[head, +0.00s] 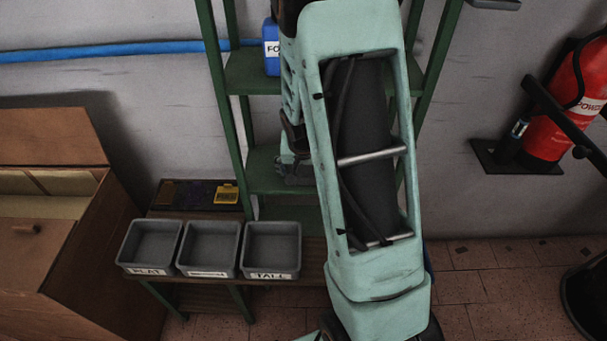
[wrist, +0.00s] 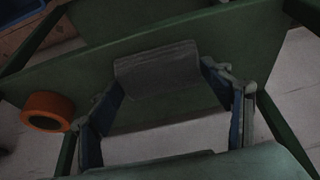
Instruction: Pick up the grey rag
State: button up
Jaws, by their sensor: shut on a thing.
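The grey rag (wrist: 157,62) shows in the wrist view as a dark grey folded block, between the fingertips over a green shelf surface. My gripper (wrist: 161,76) has one blue-sided finger at each end of the rag and is shut on it. I cannot tell whether the rag still touches the shelf. In the head view my pale green arm covers much of the shelf rack, and I cannot make out the rag there.
An orange roll (wrist: 47,111) lies left of my gripper. The green rack (head: 222,100) holds a blue container (head: 271,48). Grey bins (head: 208,248) stand on a low bench, beside a wooden cabinet (head: 75,260). A red extinguisher (head: 565,115) is at the right.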

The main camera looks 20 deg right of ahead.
aim_at(303, 168)
jog(key=shift+c, duration=1.1)
jog(key=shift+r, duration=0.55)
notch_tip(303, 168, up, 2)
jog(key=shift+r+p, duration=0.15)
jog(key=shift+p, duration=0.2)
jog(key=s+d+r+p, duration=0.1)
jog(key=s+d+r, duration=0.4)
jog(key=s+r, duration=0.4)
jog(key=s, duration=0.4)
jog(key=shift+d+r+p, duration=0.2)
jog(key=shift+r+p, duration=0.1)
jog(key=shift+p, duration=0.1)
